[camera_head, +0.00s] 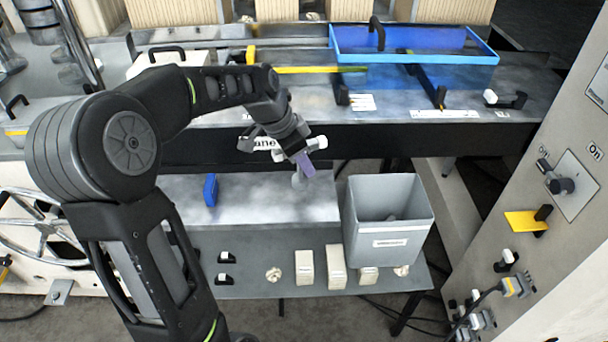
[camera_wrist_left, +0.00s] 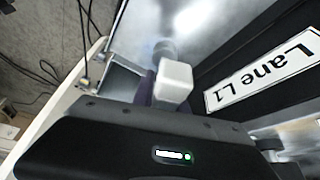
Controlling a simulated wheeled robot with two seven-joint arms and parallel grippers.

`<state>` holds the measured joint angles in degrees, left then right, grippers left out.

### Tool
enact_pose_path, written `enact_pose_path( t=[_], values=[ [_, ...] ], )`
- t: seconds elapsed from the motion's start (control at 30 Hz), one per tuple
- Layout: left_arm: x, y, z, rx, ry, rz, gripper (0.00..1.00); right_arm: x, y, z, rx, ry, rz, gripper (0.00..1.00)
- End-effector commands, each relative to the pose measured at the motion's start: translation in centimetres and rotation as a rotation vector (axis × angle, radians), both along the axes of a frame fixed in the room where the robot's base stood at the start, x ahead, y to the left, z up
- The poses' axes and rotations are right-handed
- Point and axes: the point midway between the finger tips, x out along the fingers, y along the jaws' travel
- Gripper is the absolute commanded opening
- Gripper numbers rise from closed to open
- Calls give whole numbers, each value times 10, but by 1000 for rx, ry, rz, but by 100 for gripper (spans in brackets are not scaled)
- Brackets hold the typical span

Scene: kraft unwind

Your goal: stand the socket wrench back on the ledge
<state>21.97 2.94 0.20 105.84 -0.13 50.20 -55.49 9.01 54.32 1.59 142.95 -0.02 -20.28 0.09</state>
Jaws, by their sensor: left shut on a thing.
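My left gripper (camera_head: 296,147) is shut on the socket wrench (camera_head: 306,164). The wrench shows a short purple part and a grey rounded end pointing downward, over the lower metal ledge (camera_head: 265,208). In the left wrist view, a pale fingertip (camera_wrist_left: 173,80) covers part of the purple wrench (camera_wrist_left: 145,88). A grey round end shows just beyond the fingertip, above the shiny metal. Whether the wrench touches the ledge cannot be told. My right gripper is not in view.
A grey bin (camera_head: 388,225) stands right of the gripper. A blue upright piece (camera_head: 210,190) stands on the ledge to the left. The upper bench's black front edge (camera_head: 390,140) runs close behind. Several pale blocks line the lower front shelf.

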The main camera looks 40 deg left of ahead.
Motion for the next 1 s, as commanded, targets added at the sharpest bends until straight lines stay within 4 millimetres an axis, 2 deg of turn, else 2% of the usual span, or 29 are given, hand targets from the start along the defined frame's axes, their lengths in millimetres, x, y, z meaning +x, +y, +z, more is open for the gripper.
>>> enact_pose_path(
  t=[0.3, 0.6, 0.97, 1.0],
  values=[
    [0, 0, -2, 0, -1, 0, 0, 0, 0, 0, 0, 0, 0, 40],
    [0, 0, -36, -1, 0, 0, 0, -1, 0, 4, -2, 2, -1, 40],
    [0, 0, -41, 1, -2, -1, 0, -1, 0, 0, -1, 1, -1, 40],
    [0, 0, -42, 0, 0, 0, 19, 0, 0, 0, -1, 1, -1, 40]
  ],
)
